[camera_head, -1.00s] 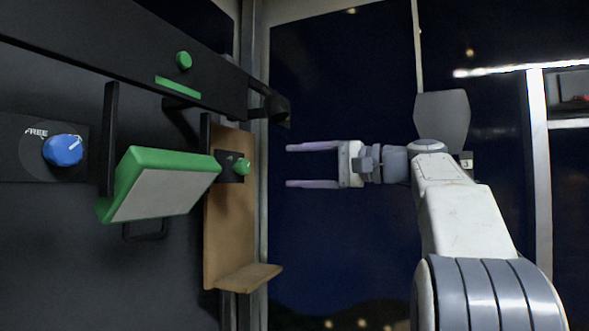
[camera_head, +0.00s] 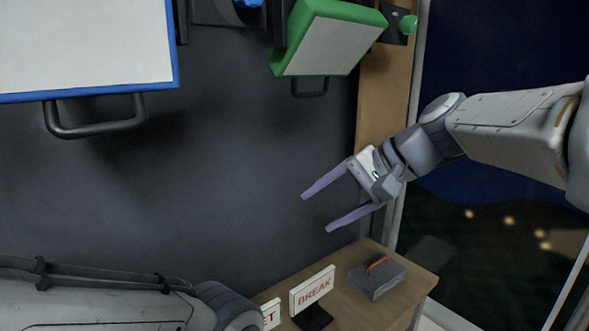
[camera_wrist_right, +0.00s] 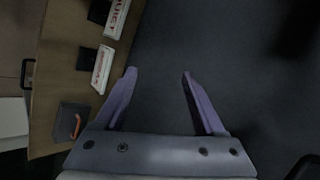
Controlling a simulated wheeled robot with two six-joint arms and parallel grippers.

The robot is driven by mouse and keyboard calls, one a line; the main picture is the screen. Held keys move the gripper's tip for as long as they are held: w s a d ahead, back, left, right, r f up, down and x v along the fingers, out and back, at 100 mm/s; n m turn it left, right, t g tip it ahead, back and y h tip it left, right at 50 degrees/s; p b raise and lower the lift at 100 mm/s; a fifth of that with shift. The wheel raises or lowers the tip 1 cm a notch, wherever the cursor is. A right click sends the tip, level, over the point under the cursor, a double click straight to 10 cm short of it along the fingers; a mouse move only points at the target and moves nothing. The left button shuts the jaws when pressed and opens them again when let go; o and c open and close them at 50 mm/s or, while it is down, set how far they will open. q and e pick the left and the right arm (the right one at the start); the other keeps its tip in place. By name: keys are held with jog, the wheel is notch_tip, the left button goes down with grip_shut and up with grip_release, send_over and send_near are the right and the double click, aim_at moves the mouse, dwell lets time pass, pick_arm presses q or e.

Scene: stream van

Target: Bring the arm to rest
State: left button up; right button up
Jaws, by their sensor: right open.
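My right gripper (camera_head: 318,212) is open and empty, in front of the dark wall and above the right end of a wooden shelf (camera_head: 412,297). It points left and down in the head view. Its two purple fingers stand apart in the right wrist view (camera_wrist_right: 158,75), with nothing between them. My left arm (camera_head: 110,305) comes in at the bottom left of the head view. Its gripper is out of the picture.
A BREAK sign (camera_head: 313,290) and a grey box with an orange handle (camera_head: 377,278) stand on the shelf. A green-framed panel (camera_head: 330,45), a blue-framed panel (camera_head: 85,45) and its handle (camera_head: 95,130) are above. The dark wall (camera_head: 230,190) between is bare.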

jog(key=s+a+f+n+g+h, duration=0.2)
jog(key=s+a+f+n+g, duration=0.15)
jog(key=s+f, duration=0.6)
jog(key=s+d+f+n+h, duration=0.1)
jog(key=s+f+n+h, duration=0.1)
jog(key=s+f+n, duration=0.2)
jog(key=s+d+f+n+h+b, duration=0.1)
jog(key=s+f+n+h, duration=0.2)
jog(key=s+f, duration=0.6)
jog(key=shift+s+d+f+n+g, duration=0.35)
jog(key=shift+s+n, duration=0.35)
jog(key=shift+n, duration=0.55)
jog(key=shift+a, duration=0.1)
